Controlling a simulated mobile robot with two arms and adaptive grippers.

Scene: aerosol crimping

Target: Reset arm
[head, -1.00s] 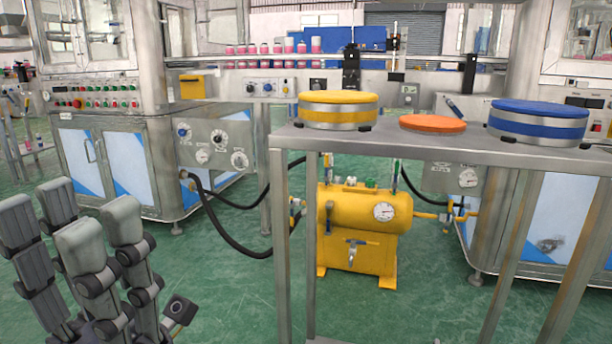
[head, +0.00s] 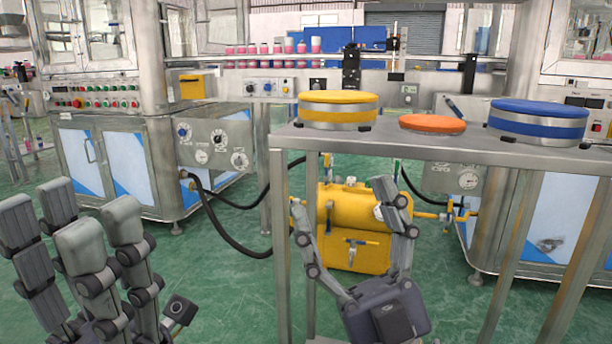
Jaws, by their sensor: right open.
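My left gripper (head: 66,216) is at the lower left, its grey jointed fingers pointing up over the green floor. Its fingers overlap from this angle, so how far apart they are is unclear; I see nothing held in it. My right gripper (head: 348,206) is at the lower middle, in front of the metal table and the yellow tank (head: 352,258). Its two fingers point up and stand wide apart, with nothing held between them. The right gripper partly hides the tank.
The metal table (head: 400,148) carries a yellow round fixture (head: 338,97), an orange disc (head: 432,124) and a blue round fixture (head: 538,106). Machine cabinets (head: 95,165) stand behind on the left. A black hose (head: 232,238) runs to the tank. Green floor is open between.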

